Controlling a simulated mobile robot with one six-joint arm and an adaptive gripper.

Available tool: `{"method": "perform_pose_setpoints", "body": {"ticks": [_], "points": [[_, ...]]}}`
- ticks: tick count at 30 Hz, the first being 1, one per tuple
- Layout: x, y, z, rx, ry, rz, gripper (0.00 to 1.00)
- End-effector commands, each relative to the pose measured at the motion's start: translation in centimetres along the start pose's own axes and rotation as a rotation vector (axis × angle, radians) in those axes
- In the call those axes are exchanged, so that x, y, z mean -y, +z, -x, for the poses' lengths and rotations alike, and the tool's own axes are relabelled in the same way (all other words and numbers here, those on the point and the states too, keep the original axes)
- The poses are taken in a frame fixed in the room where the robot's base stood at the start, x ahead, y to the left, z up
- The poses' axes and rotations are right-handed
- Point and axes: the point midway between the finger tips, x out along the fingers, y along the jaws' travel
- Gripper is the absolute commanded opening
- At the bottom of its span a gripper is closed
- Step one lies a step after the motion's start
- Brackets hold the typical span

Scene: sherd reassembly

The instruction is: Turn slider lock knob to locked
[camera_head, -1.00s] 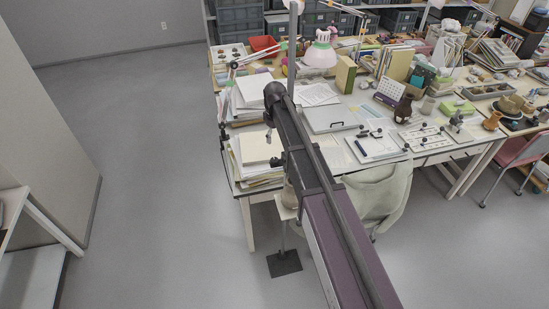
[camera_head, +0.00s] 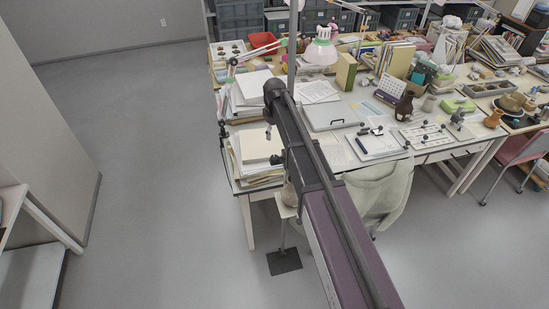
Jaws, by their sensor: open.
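My dark arm crosses the middle of the head view and ends above the left part of the work table (camera_head: 243,184). My gripper (camera_head: 269,134) hangs below the arm's end, over the paper stacks at the table's left side. It is small in the picture, and I see nothing held in it. I cannot make out a slider lock knob for certain. A white plate with several black knobs (camera_head: 424,134) lies on the table to the right. A stand with a dark square base (camera_head: 285,261) is partly hidden behind my arm, so any knob on it is not visible.
Paper stacks (camera_head: 257,146) sit close under my gripper. A draped chair (camera_head: 375,195) is at the table's front. A dark brown jug (camera_head: 404,107) stands farther right. The floor at left is free.

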Motion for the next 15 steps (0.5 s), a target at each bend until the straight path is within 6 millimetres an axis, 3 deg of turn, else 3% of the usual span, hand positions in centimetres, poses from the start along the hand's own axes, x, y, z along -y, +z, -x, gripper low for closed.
{"method": "perform_pose_setpoints", "body": {"ticks": [15], "points": [[0.0,0.0,-4.0,0.000,0.000,0.000,0.84]]}}
